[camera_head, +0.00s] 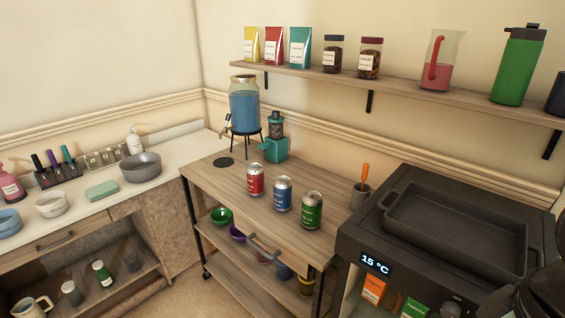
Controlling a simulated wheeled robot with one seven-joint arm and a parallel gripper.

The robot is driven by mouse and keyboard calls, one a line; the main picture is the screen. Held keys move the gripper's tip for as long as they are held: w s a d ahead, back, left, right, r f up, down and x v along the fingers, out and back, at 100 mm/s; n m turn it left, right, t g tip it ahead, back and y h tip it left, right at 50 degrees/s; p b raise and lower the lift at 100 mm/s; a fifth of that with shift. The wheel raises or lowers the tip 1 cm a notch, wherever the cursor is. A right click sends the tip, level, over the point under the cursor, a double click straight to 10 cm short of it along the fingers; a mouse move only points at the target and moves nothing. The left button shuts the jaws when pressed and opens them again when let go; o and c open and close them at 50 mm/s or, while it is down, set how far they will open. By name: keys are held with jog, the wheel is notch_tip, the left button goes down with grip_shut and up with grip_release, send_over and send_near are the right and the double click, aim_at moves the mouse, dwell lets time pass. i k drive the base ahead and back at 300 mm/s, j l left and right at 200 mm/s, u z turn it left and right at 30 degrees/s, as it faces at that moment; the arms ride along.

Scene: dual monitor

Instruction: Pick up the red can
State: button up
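The red can (255,180) stands upright on the wooden top of the cart (225,182). It is the leftmost of three cans in a slanting row. A blue can (283,194) stands close to its right, and a green can (312,210) stands further right and nearer the front. The red can's front and silver lid show clearly, with nothing in front of it. Part of my arm appears as a black shape in the lower right corner, apart from the cans. No gripper fingers can be made out.
A teal grinder (274,148) and a blue-filled dispenser (245,107) stand behind the red can. A cup with an orange-handled tool (361,193) and a black oven (400,250) lie right. A shelf (390,84) hangs above. The cart's left front is clear.

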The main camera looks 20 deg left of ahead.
aim_at(255, 174)
jog(key=i+j+z, duration=0.1)
jog(key=j+z, duration=0.25)
jog(key=j, duration=2.9)
jog(key=i+j+u, duration=0.1)
jog(key=j, duration=0.65)
jog(key=i+j, duration=0.1)
jog(key=j, duration=0.65)
